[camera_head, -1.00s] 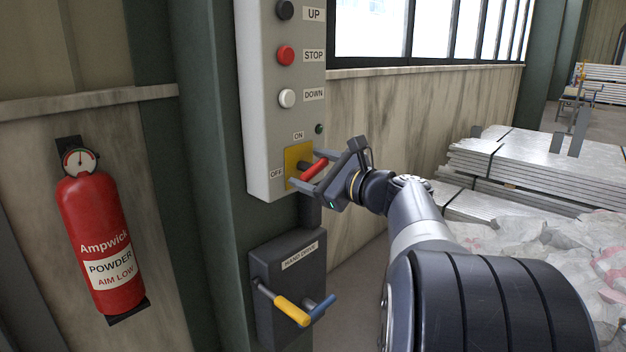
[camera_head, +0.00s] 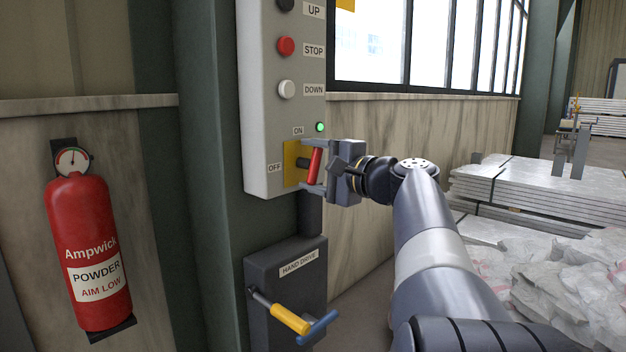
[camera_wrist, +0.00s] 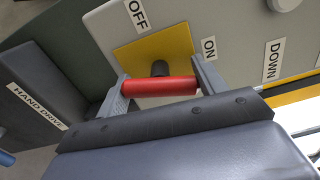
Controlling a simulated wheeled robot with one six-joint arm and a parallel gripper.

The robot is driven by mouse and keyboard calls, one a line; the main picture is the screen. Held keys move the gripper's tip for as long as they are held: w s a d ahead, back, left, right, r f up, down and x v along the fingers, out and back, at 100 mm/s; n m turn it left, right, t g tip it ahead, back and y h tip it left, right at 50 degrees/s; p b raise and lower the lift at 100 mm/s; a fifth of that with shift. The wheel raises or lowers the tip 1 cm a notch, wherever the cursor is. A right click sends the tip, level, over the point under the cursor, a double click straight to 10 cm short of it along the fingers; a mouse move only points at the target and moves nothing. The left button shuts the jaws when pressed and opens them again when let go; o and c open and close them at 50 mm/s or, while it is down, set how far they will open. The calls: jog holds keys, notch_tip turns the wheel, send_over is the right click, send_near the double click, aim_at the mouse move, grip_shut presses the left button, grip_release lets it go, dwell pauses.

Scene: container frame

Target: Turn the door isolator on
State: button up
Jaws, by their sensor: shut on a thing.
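The door isolator's red handle (camera_head: 313,166) stands nearly upright on its yellow plate (camera_head: 291,177), at the bottom of the grey control box (camera_head: 258,110). The ON label (camera_head: 298,131) is above the plate and OFF is to its left. The small lamp (camera_head: 320,127) near ON glows green. My gripper (camera_head: 316,172) is shut on the red handle. In the wrist view the red handle (camera_wrist: 160,87) lies across between the two fingers of my gripper (camera_wrist: 159,92), with its dark shaft behind it.
A red extinguisher (camera_head: 90,250) hangs at left. Stacked metal sheets (camera_head: 520,185) and crumpled wrap lie at right.

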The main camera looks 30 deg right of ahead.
jog(key=shift+n+b, duration=1.1)
jog(key=shift+n, duration=0.5)
jog(key=o, duration=1)
jog(key=p+v, duration=0.1)
jog(key=v, duration=0.9)
jog(key=shift+s+d, duration=0.15)
jog(key=shift+s, duration=0.25)
jog(key=shift+w, duration=0.1)
